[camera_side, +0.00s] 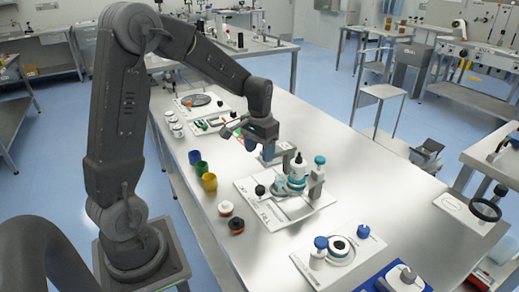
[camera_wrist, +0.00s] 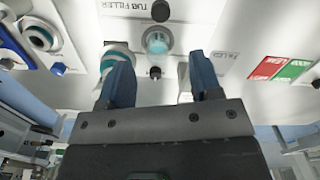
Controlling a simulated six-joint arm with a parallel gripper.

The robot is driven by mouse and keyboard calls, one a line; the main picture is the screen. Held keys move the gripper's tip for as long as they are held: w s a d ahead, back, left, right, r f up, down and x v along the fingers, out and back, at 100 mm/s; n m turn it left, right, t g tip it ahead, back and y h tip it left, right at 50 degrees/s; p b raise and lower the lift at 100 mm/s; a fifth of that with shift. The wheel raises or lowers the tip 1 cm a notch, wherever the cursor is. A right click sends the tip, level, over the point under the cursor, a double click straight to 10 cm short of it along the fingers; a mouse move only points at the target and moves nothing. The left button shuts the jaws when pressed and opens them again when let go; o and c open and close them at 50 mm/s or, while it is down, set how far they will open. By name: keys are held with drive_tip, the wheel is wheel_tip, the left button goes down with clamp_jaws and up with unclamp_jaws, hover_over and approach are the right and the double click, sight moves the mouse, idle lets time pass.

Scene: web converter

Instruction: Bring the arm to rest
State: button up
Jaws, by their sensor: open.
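My gripper (camera_side: 265,150) hangs over the long steel table, just left of the tub filler station. It is open in the wrist view (camera_wrist: 162,78), with its two blue fingers apart and nothing held between them. My arm is bent, with its elbow high and its forearm reaching out over the table. The tub filler (camera_side: 290,205) is a white plate with a white-and-teal bottle-like unit and posts. In the wrist view, a clear teal-tinted tub (camera_wrist: 157,41) sits beneath the "TUB FILLER" lettering, beyond the fingers.
Blue, green and yellow cups (camera_side: 202,170) stand left of the filler. Two dark jars with orange bands (camera_side: 231,217) are nearer. White jars (camera_side: 173,122) line the far left edge. Another white station (camera_side: 338,250) stands front right.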

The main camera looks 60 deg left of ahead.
drive_tip(key=s+d+r+m+t, duration=0.1)
drive_tip(key=s+d+r+t, duration=0.1)
drive_tip(key=s+d+r, duration=0.4)
drive_tip(key=s+d+r+m+t, duration=0.2)
drive_tip(key=s+d+r, duration=0.3)
drive_tip(key=s+d, duration=0.4)
drive_tip(key=shift+s+d+r+t, duration=0.35)
drive_tip(key=shift+s+d+t, duration=0.05)
drive_tip(key=shift+s+t, duration=0.4)
idle(0.6)
